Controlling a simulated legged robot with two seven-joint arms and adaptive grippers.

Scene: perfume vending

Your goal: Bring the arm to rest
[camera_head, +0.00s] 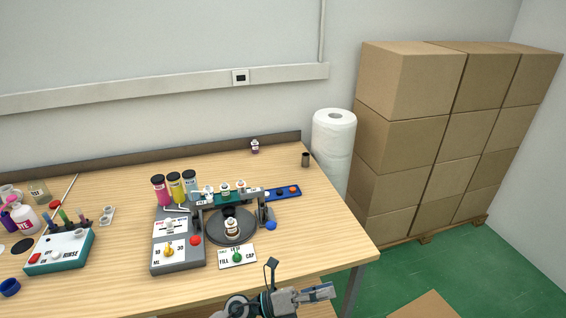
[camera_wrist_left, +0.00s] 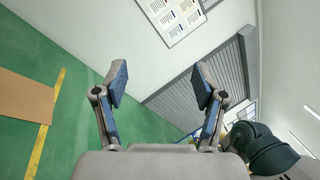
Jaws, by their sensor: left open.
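My left gripper (camera_head: 326,292) is at the bottom of the head view, in front of the table's near edge and apart from everything on the table. It points to the right. In the left wrist view, my left gripper (camera_wrist_left: 161,82) has its two fingers wide apart with nothing between them. That view looks away from the table, toward green floor, a pale wall and a grey shutter. My right gripper is in neither view.
The wooden table (camera_head: 330,235) holds a grey perfume machine (camera_head: 178,258) with coloured bottles, a small bottle (camera_head: 232,228) on its round plate, and a teal rinse box (camera_head: 60,252). A paper roll (camera_head: 333,150) and stacked cartons (camera_head: 410,130) stand right. The table's right end is clear.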

